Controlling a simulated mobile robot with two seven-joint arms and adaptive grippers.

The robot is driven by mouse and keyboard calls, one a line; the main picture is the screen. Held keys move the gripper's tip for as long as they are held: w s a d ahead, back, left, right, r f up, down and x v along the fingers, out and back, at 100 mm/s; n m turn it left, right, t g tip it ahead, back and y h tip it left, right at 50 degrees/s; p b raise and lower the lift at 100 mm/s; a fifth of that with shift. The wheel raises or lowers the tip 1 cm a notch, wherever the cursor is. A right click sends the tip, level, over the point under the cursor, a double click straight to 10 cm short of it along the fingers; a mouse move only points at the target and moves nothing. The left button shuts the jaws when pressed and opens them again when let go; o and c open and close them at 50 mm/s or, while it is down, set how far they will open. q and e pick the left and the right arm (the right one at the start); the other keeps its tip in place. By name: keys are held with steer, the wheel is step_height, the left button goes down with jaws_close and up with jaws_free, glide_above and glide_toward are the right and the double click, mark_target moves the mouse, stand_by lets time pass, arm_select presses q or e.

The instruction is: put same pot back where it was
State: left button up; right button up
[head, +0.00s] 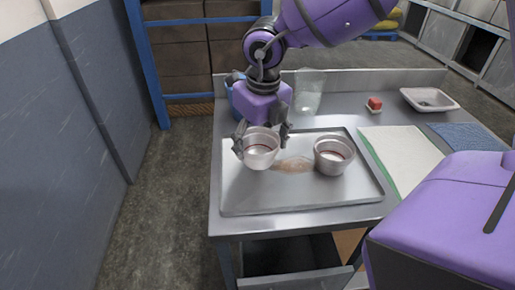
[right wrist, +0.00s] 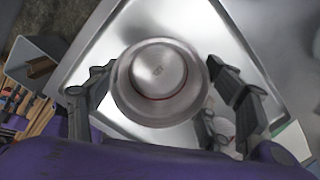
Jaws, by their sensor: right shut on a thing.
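My right gripper (head: 262,143) is shut on a small metal pot (head: 260,158), with one finger at each side of it. The pot is upright, over the left part of the metal tray (head: 300,203); I cannot tell whether it touches the tray. In the right wrist view the pot (right wrist: 160,78) sits between the fingers, its round inside facing the camera. A second, similar pot (head: 333,160) stands on the tray to the right, apart from the held one. A brown stain (head: 294,165) lies on the tray between them. My left gripper is not in view.
A clear container (head: 309,93) and a blue bin (head: 238,98) stand behind the tray. A white board with a green edge (head: 402,155), a blue cloth (head: 462,135), a red block (head: 374,103) and a pale dish (head: 430,98) lie to the right. The tray's front is clear.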

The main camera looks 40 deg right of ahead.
step_height(320, 180, down, 2)
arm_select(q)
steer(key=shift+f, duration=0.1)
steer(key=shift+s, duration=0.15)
arm_select(e)
steer(key=shift+f, duration=0.15)
steer(key=o, duration=1.3)
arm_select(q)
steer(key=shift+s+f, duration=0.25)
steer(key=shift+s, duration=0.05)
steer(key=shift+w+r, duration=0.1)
